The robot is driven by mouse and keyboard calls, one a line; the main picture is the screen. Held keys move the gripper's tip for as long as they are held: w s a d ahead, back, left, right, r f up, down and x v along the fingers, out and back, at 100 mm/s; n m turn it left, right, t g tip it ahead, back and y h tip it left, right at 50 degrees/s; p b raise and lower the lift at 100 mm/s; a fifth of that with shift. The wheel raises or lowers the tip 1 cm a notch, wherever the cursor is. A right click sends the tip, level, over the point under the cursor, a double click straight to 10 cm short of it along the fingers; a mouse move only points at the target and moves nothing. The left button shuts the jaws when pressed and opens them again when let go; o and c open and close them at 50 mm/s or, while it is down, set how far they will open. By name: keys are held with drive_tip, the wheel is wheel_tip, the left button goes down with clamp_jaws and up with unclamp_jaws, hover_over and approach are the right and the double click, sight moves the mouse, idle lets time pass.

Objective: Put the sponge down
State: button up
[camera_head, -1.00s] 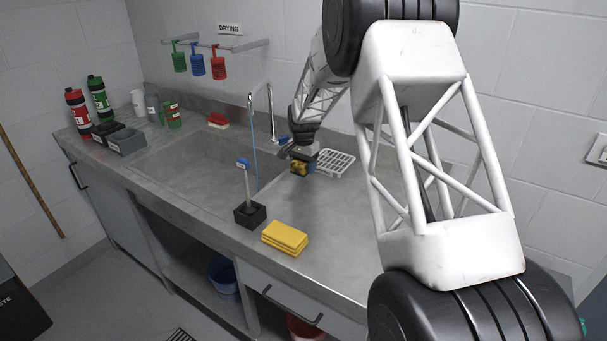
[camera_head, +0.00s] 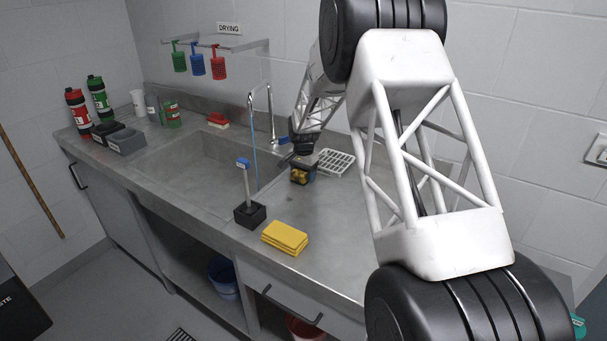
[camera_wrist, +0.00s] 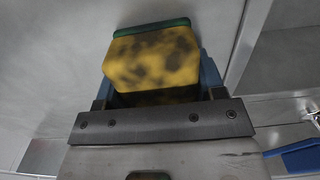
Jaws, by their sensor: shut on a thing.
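The sponge (camera_wrist: 152,62) is yellow with dark stains and a green layer along one edge. In the wrist view it sits between the blue fingers of my gripper (camera_wrist: 155,80), which is shut on it. In the head view the sponge (camera_head: 298,177) shows small under my gripper (camera_head: 300,168), over the steel counter (camera_head: 335,215) just right of the sink basin. I cannot tell whether the sponge touches the counter.
A white rack (camera_head: 336,162) lies right of my gripper. The tap (camera_head: 271,115) stands behind the sink (camera_head: 205,165). A black holder (camera_head: 250,214) with a blue-topped brush and a stack of yellow cloths (camera_head: 285,237) stand at the front edge. The counter between is clear.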

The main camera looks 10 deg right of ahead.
drive_tip(key=shift+f, duration=0.2)
drive_tip(key=o, duration=0.8)
drive_tip(key=shift+o, duration=0.5)
drive_tip(key=shift+s+f, duration=0.1)
drive_tip(key=shift+f, duration=0.05)
wheel_tip(320, 180, up, 13)
